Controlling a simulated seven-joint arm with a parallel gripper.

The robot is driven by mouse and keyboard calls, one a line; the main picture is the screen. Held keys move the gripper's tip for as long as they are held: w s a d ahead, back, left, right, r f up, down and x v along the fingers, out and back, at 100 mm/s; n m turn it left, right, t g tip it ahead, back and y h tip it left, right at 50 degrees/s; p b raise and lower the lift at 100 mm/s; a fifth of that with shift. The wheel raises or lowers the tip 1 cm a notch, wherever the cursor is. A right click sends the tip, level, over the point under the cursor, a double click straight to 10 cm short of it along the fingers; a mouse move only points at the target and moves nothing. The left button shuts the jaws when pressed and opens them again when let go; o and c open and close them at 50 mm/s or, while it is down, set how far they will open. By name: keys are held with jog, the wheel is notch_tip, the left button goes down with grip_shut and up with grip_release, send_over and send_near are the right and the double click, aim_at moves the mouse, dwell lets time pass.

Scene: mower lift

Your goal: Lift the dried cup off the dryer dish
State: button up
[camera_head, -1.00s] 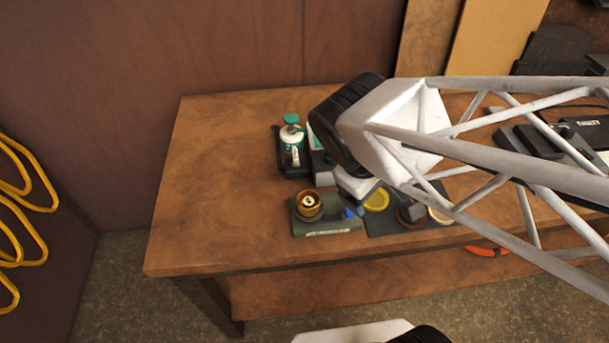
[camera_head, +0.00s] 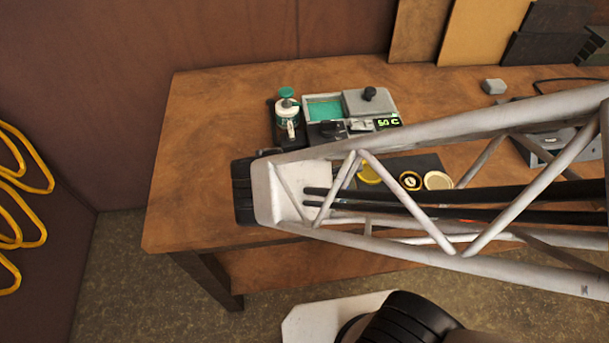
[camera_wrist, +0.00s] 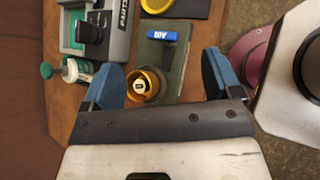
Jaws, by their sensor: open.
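In the head view, my arm hides the gripper, dryer and cup.
A grey heated bath reading 50 C (camera_head: 388,122) and a green-capped bottle (camera_head: 288,115) stand behind. The bench's left side is clear.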

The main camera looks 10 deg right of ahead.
jog(key=a+f+n+t+y, duration=0.1)
jog(key=a+f+n+t, duration=0.2)
jog(key=a+n+t, duration=0.2)
jog(key=shift+a+f+n+t, duration=0.4)
jog(key=shift+a+n, duration=1)
jog(key=shift+n, duration=0.6)
jog(key=shift+d, duration=0.1)
jog(key=shift+x, duration=1.2)
jog(key=shift+w+f, duration=0.1)
jog(key=shift+x, duration=2.5)
jog(key=shift+c, duration=0.4)
jog(key=c, duration=0.9)
